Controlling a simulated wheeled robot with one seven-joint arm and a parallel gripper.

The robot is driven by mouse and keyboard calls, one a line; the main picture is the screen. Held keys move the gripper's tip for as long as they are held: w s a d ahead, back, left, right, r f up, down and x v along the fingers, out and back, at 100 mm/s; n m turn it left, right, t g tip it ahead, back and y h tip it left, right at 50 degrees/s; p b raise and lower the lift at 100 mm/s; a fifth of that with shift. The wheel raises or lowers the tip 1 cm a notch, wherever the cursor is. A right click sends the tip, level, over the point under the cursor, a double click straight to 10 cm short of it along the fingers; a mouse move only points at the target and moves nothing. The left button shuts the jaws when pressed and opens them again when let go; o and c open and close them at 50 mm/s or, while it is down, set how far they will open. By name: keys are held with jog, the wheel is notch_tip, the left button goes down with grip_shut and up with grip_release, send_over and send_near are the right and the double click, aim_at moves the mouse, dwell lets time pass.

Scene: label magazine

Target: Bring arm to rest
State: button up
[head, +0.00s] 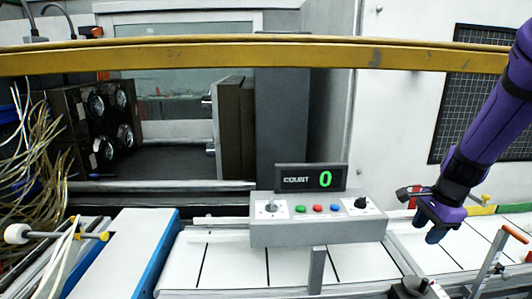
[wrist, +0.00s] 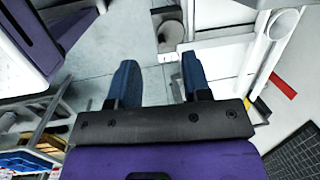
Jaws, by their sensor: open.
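My purple arm enters from the right in the head view, and my gripper (head: 428,226) hangs at its lower end, above the right part of the white conveyor. In the wrist view my gripper (wrist: 160,85) shows two blue-tipped fingers set apart, with nothing between them. It is open and empty. In the head view it is to the right of the grey control box (head: 318,219), apart from it. The box carries a counter display (head: 311,178) reading 0, several coloured buttons and two knobs.
A yellow beam (head: 250,57) crosses the head view above the conveyor (head: 228,262). Tangled cables (head: 35,150) hang at the left, near a dark panel with round fans (head: 107,120). A black grid panel (head: 470,105) is on the right wall behind my arm. Grey floor (wrist: 95,65) shows in the wrist view.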

jog(key=s+a+r+n+t, duration=0.2)
jog(key=s+a+r+n, duration=0.2)
jog(key=s+r+n, duration=0.4)
jog(key=s+a+r+n+t+h, duration=0.1)
jog(key=s+a+r+n, duration=0.4)
jog(key=s+r+n, duration=0.4)
jog(key=s+r, duration=0.2)
jog(key=s, duration=0.2)
jog(key=shift+r+t+h, duration=0.15)
jog(key=shift+t+h, duration=0.15)
jog(key=shift+t, duration=0.1)
jog(key=shift+s, duration=0.1)
dwell(1.7)
